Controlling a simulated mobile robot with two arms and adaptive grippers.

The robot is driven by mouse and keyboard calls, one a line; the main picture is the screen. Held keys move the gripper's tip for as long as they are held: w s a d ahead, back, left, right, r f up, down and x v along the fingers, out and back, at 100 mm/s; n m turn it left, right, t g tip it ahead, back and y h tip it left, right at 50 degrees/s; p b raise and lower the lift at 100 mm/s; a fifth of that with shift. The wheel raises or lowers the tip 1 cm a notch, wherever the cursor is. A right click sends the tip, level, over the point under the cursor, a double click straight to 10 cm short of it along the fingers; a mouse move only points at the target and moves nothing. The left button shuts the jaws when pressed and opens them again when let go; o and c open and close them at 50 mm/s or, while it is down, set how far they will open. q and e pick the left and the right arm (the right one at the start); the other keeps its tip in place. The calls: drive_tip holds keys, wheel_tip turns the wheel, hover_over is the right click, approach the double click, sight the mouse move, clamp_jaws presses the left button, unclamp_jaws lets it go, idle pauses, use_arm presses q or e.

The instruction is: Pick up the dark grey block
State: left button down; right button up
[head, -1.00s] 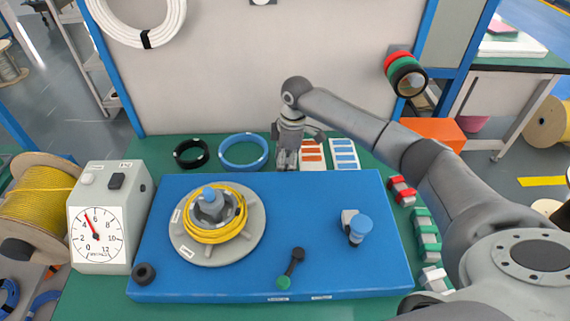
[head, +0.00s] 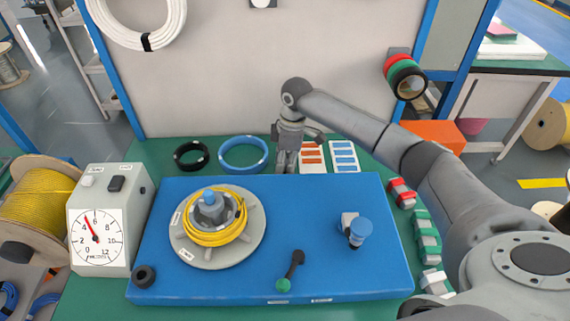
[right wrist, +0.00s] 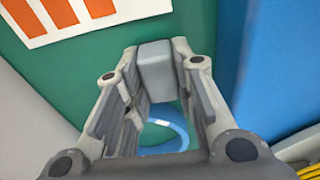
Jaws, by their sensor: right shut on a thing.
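The grey block (right wrist: 156,72) is between the fingertips of my right gripper (right wrist: 158,78) in the right wrist view. The fingers press on its two sides, and the gripper is shut on it. In the head view my right gripper (head: 285,163) points down at the back of the green table, behind the blue board and just left of the orange-striped card. The block cannot be made out there. My left gripper is not in view.
A blue ring (head: 243,153) and a black ring (head: 191,155) lie left of the gripper. The orange-striped card (head: 312,157) is close on its right. The blue board (head: 300,215) carries a yellow cable coil (head: 215,233). A wall panel (head: 220,75) stands behind.

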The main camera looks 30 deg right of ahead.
drive_tip(key=shift+r, duration=0.5)
drive_tip(key=s+a+r, duration=0.3)
drive_tip(key=s+r, duration=0.8)
drive_tip(key=s, duration=0.2)
drive_tip(key=shift+s+a+r, duration=0.2)
drive_tip(key=shift+s+r, duration=0.05)
drive_tip(key=shift+r, duration=0.05)
